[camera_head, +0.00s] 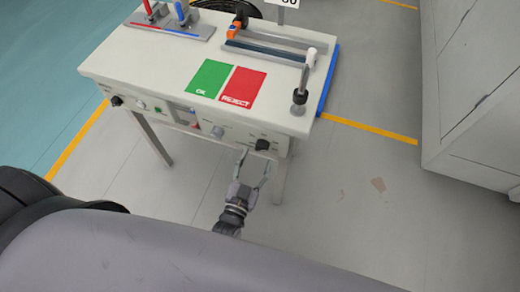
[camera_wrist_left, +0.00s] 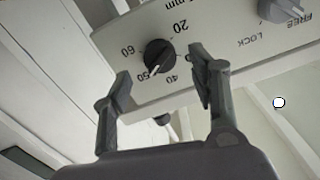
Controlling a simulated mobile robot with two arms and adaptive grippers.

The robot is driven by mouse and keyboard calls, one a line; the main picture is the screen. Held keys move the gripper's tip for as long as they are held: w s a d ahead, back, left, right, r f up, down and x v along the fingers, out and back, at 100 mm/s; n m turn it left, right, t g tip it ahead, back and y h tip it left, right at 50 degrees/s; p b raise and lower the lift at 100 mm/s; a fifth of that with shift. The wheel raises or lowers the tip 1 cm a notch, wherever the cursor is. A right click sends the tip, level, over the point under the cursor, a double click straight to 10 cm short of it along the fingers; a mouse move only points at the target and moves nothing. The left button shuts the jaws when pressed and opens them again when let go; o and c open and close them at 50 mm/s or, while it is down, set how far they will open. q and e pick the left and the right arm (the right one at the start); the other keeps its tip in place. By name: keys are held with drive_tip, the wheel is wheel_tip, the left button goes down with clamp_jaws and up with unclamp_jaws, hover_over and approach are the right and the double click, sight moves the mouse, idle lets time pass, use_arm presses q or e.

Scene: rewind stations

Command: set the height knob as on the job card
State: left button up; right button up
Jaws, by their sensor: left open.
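The height knob is a black round knob (camera_head: 262,145) at the right end of the table's front panel. In the left wrist view the knob (camera_wrist_left: 158,55) has a scale marked 20, 40, 50 and 60 with "mm"; its white pointer line points toward the 50. My left gripper (camera_head: 256,164) is open just in front of the knob. In the left wrist view its two fingers (camera_wrist_left: 160,72) stand on either side of the knob, apparently apart from it. A white card (camera_head: 286,3) at the top edge is cut off; its number cannot be read surely. My right gripper is out of view.
A grey FREE/LOCK knob (camera_wrist_left: 280,9) sits beside the height knob on the panel. The tabletop (camera_head: 165,60) carries a green OK mat (camera_head: 208,77), a red REJECT mat (camera_head: 243,86) and a post (camera_head: 301,92). Grey cabinets (camera_head: 480,90) stand at right.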

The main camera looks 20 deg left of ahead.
sight(262, 147)
use_arm(q)
drive_tip(key=shift+w+d, duration=0.1)
drive_tip(key=shift+w, duration=1.95)
drive_tip(key=shift+c, duration=0.3)
drive_tip(key=c, duration=1.1)
